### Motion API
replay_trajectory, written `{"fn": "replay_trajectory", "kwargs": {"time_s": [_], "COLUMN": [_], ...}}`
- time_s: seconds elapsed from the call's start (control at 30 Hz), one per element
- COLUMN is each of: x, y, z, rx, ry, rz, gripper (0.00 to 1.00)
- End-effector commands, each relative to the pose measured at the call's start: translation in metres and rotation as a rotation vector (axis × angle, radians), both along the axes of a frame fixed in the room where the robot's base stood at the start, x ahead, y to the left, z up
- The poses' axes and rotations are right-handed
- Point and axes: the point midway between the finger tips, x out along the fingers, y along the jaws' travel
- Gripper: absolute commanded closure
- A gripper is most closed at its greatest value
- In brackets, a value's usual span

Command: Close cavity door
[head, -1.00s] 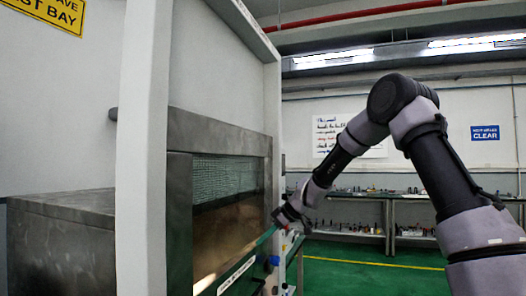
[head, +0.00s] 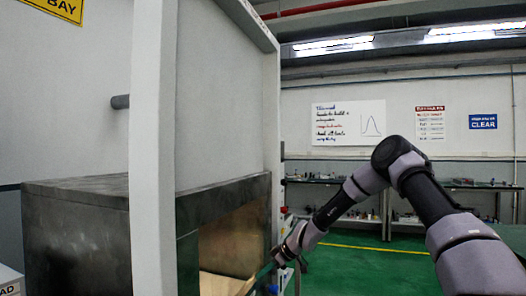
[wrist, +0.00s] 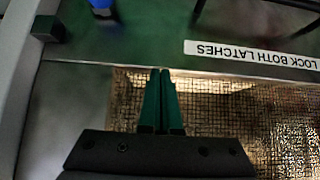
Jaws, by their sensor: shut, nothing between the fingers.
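The metal cavity box (head: 80,190) stands at the left in the head view, partly behind a white post. Its grey top front edge is level with the box top, and the brown interior (head: 232,245) shows below it. I cannot tell there how far down the door sits. In the wrist view, a dark mesh panel in a frame, seemingly the door (wrist: 225,118), lies under my gripper (wrist: 160,72). The green fingers are shut together, empty, with their tips by the frame edge. In the head view, my gripper (head: 284,256) is right of the cavity front.
A white post (head: 155,120) stands before the cavity. A green ledge (wrist: 150,40) with a white label (wrist: 250,54) reading LOCK BOTH LATCHES borders the mesh. A blue knob (wrist: 102,5) is on it. Open green floor (head: 350,270) lies to the right.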

Motion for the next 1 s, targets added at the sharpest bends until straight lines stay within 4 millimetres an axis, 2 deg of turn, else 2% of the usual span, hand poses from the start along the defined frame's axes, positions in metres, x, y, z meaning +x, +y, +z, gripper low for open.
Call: {"fn": "replay_trajectory", "kwargs": {"time_s": [0.3, 0.43, 0.8, 1.0], "x": [-0.001, -0.003, -0.018, -0.024], "y": [-0.003, -0.007, -0.052, -0.069], "z": [-0.006, -0.002, 0.051, 0.071], "rx": [-0.007, -0.007, -0.003, -0.002], "ry": [0.004, 0.004, -0.002, -0.003], "rz": [0.0, -0.001, -0.003, -0.001], "gripper": [1.0, 1.0, 1.0, 1.0]}}
